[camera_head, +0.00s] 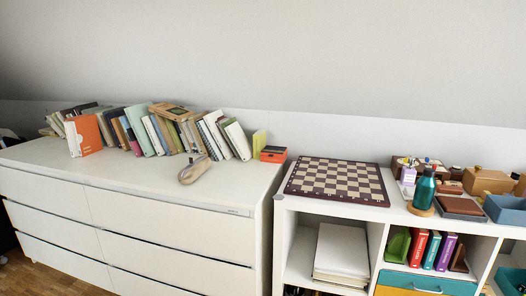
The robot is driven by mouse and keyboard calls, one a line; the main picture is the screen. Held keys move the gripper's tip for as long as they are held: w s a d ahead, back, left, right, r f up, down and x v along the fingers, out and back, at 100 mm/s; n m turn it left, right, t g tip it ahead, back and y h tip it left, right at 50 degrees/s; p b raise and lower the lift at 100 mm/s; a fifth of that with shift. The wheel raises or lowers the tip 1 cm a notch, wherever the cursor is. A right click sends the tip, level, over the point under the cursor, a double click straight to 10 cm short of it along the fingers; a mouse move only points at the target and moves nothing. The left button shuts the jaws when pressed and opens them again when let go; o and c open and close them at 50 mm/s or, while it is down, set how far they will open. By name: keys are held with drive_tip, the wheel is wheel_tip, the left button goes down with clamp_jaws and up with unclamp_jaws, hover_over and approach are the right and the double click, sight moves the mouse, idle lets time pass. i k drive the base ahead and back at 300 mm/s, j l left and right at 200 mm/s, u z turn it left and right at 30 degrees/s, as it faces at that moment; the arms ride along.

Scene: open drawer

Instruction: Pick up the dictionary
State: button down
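No book can be read as a dictionary at this size. An orange-covered book (88,134) with small pale print stands at the left of a row of books on the white dresser. The row (150,134) holds several leaning books in green, brown, white and grey. A red book (418,248), a teal book (432,250) and a purple book (446,252) stand upright in a compartment of the white shelf unit on the right. Their titles are too small to read. My gripper is not in view.
A beige object (194,170) lies on the dresser (130,178) before the books. A chessboard (338,181) lies on the shelf unit (300,207). A teal bottle (424,190) and several boxes stand to its right. White books (341,252) fill a lower compartment. The dresser's front top is mostly clear.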

sight(259, 139)
drive_tip(key=i+z, duration=0.1)
drive_tip(key=i, duration=0.4)
drive_tip(key=i+j+z, duration=0.15)
drive_tip(key=i, duration=0.35)
drive_tip(key=i+j+z, duration=0.1)
drive_tip(key=i, duration=0.4)
drive_tip(key=i+j+z, duration=0.1)
drive_tip(key=i, duration=0.35)
